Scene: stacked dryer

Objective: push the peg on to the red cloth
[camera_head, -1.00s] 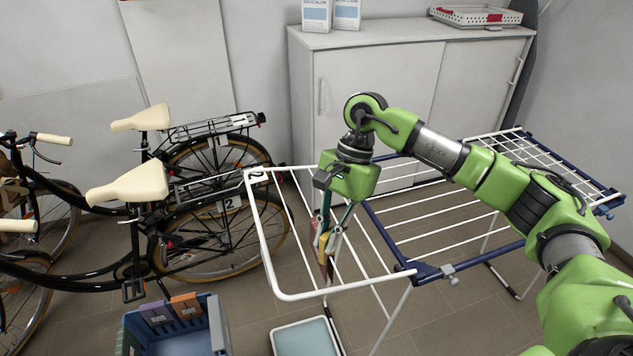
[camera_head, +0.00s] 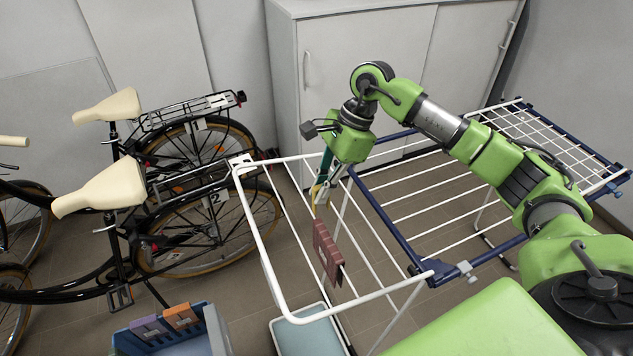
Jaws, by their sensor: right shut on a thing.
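The red cloth (camera_head: 327,252) hangs folded over a white wire of the drying rack, dark red with pale marks on its face. My right gripper (camera_head: 320,206) is just above the cloth's upper left corner, pointing down. It is shut on a yellow peg (camera_head: 315,194), which is small and partly hidden by the fingers. I cannot tell whether the peg touches the cloth's top edge. My left gripper is not in view.
The drying rack (camera_head: 265,240) has white wires and a blue frame. A blue crate (camera_head: 218,335) with purple and orange cloths on its rim stands below left, beside a pale tray (camera_head: 300,340). Bicycles stand at left, a grey cabinet (camera_head: 370,70) behind.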

